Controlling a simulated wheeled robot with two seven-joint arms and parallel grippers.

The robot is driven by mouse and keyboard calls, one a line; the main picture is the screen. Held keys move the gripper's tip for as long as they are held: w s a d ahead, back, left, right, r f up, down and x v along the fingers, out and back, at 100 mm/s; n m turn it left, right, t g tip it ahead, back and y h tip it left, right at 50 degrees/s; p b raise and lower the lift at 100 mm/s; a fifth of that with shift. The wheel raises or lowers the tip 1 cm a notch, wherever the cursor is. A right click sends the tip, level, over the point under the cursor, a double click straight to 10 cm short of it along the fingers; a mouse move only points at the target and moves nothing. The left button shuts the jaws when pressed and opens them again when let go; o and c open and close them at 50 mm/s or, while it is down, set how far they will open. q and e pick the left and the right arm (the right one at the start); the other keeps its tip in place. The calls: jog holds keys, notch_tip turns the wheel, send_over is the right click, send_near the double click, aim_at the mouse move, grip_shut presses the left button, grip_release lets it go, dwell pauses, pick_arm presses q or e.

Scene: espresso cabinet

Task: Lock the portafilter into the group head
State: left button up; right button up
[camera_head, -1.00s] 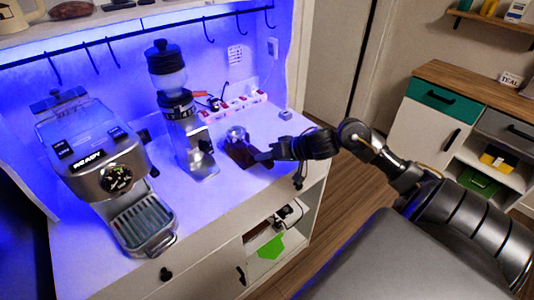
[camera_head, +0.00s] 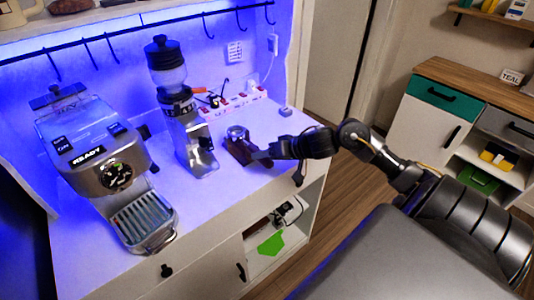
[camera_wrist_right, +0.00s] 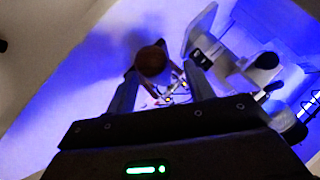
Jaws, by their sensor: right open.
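The espresso machine (camera_head: 92,150) stands at the left of the counter with "READY" on its front. Its group head is hard to make out above the drip tray (camera_head: 145,218). The portafilter (camera_head: 237,133) appears as a small metal piece with dark brown parts, right of the grinder (camera_head: 185,120). My right gripper (camera_head: 262,157) is open beside its brown part. In the right wrist view a round brown piece (camera_wrist_right: 151,61) and some metal lie between or just beyond the open fingers (camera_wrist_right: 160,88); contact cannot be told. My left gripper is out of view.
The grinder stands between the machine and my right gripper. A power strip (camera_head: 232,103) with cables lies along the back wall. Hooks hang on a rail above. The counter (camera_head: 200,225) is bare in front of the grinder. An open shelf sits below my right gripper.

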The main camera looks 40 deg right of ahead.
jog(key=shift+f, duration=0.1)
jog(key=v, duration=1.1)
jog(key=shift+f, duration=0.15)
